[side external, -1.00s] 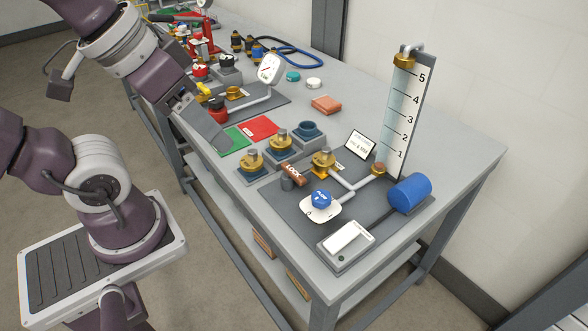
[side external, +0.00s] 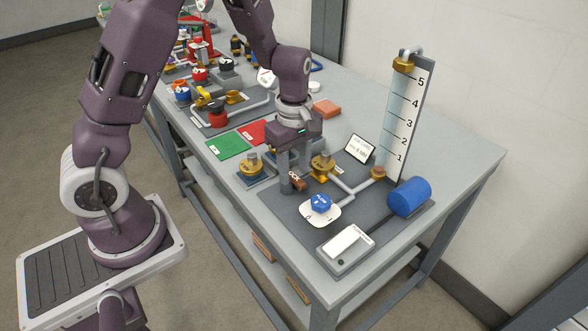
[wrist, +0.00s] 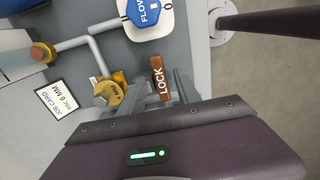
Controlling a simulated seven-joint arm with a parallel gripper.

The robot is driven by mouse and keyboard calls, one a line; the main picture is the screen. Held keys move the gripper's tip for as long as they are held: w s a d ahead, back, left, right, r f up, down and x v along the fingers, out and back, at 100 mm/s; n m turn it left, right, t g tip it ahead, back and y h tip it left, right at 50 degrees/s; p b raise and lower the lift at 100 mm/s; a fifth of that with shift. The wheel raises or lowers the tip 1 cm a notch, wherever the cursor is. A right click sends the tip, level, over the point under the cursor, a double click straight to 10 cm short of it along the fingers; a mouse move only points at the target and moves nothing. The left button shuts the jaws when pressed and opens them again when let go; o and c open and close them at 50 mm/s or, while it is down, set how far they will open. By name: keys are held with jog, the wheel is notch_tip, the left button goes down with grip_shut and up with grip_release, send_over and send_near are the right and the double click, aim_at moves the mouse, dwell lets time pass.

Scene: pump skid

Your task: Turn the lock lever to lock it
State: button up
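The lock lever (side external: 297,180) is a brown bar with white letters reading LOCK, on the dark grey skid plate. My gripper (side external: 297,180) points down at it, and its body hides part of the lever in the side view. In the wrist view the lever (wrist: 159,78) lies between my two fingers (wrist: 160,92), which stand apart on either side of it. I see gaps beside the lever, so my gripper looks open; contact cannot be told.
A brass valve (side external: 323,165) stands just right of my gripper, another brass fitting (side external: 251,166) to the left. The blue FLOW knob (side external: 320,203) is in front. The job card (side external: 359,148), level tube (side external: 402,115) and blue motor (side external: 409,196) are to the right.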

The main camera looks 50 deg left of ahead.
jog(key=shift+f, duration=0.4)
grip_shut()
jog(key=shift+s, duration=0.1)
jog(key=m, duration=0.2)
jog(key=s+m, duration=0.1)
jog(key=m, duration=0.2)
jog(key=shift+a+r, duration=0.1)
jog(key=m, duration=0.3)
jog(key=s+m, duration=0.1)
jog(key=shift+a+m, duration=0.3)
jog(key=m, duration=0.3)
jog(key=a+m, duration=0.1)
jog(key=shift+s, duration=0.25)
jog(key=shift+s+a+m, duration=0.1)
jog(key=shift+a+m, duration=0.1)
jog(key=shift+m, duration=0.85)
jog(key=shift+a+m, duration=0.2)
jog(key=shift+m, duration=0.85)
